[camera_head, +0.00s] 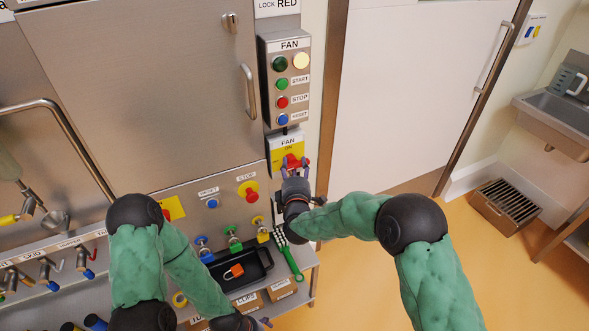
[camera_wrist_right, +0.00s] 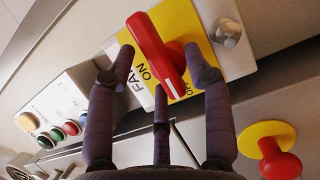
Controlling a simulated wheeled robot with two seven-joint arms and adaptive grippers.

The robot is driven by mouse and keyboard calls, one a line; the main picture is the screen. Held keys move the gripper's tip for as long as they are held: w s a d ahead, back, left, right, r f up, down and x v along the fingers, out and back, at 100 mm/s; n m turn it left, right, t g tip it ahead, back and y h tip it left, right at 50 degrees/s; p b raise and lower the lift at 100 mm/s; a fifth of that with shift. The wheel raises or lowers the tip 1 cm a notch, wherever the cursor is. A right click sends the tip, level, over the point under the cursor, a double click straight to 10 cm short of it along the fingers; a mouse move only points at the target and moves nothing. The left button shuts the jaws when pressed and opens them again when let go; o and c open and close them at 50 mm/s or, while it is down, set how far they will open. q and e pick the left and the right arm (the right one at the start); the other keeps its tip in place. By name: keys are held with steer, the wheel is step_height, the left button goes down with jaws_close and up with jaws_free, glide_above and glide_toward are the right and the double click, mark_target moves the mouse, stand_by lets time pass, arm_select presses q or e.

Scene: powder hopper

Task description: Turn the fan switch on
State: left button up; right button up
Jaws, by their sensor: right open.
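The fan switch is a red rotary handle (camera_head: 294,161) on a yellow plate (camera_head: 277,147) marked FAN and ON, below the FAN button box. In the right wrist view the red handle (camera_wrist_right: 150,40) runs slantwise across the yellow plate (camera_wrist_right: 188,22). My right gripper (camera_head: 295,174) is at the switch. Its fingers are open, one on each side of the handle in the wrist view (camera_wrist_right: 160,62), with a third finger below. I cannot tell whether they touch it. My left gripper (camera_head: 262,322) is partly cut off at the bottom edge, its fingers unclear.
The FAN button box (camera_head: 286,80) has two lamps and START, STOP and RESET buttons. A black tray (camera_head: 240,272) and green brush (camera_head: 289,255) lie on the shelf below. Open floor is at right.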

steer(key=c, duration=0.9)
steer(key=shift+o, duration=0.2)
